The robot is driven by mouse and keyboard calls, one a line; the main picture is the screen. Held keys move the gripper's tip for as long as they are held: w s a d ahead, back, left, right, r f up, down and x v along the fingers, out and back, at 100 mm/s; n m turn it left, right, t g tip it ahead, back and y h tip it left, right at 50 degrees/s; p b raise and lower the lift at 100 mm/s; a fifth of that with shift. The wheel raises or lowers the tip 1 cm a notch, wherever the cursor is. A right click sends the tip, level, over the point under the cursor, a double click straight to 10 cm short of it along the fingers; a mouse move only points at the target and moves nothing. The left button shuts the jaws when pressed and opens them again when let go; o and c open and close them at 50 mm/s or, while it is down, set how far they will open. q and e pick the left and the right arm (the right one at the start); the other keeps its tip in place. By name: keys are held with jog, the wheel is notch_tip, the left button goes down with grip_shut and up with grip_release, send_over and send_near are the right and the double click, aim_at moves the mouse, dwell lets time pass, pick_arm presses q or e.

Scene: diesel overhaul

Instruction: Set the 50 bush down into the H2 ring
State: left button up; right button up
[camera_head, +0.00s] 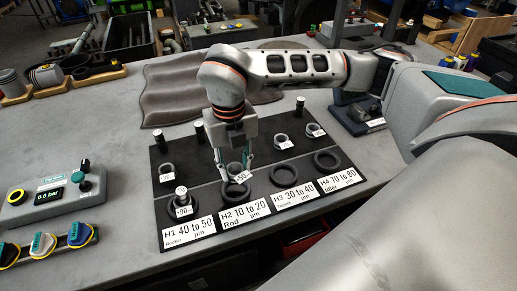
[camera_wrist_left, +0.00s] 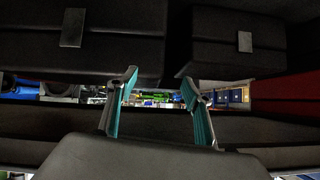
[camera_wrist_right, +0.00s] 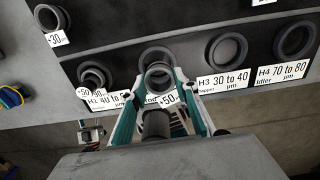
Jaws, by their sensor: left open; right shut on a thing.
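The 50 bush (camera_wrist_right: 158,76) is a small grey ring with a white +50 tag; it also shows in the head view (camera_head: 235,170). My right gripper (camera_head: 234,160) is shut on it, with one finger on each side. The H2 ring (camera_head: 236,191) is a thick black ring on the dark mat, behind the card "H2 10 to 20, Rod". The bush is held close over this ring and overlaps it in the right wrist view (camera_wrist_right: 153,54); the remaining gap cannot be judged. My left gripper (camera_wrist_left: 159,85) is open and empty, seen only in its own wrist view.
The H3 ring (camera_head: 284,171) and H4 ring (camera_head: 327,160) are empty. Several tagged bushes and upright pins stand behind. A pressure box (camera_head: 50,190) is at left; bare bench lies between.

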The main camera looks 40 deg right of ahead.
pick_arm(q)
jog(key=shift+d, duration=0.1)
pick_arm(e)
jog(key=shift+a, duration=0.25)
jog(key=shift+f+b, duration=0.3)
jog(key=shift+f, duration=0.15)
jog(key=shift+f+b, duration=0.4)
jog(key=shift+f, duration=0.95)
jog(key=shift+f+b, duration=0.5)
jog(key=shift+b, duration=0.05)
jog(key=shift+f+b, duration=0.6)
jog(key=shift+f, duration=0.1)
pick_arm(q)
jog(key=f, duration=0.2)
jog(key=shift+w+d+f, duration=0.1)
jog(key=shift+d+f, duration=0.2)
jog(key=shift+f, duration=0.05)
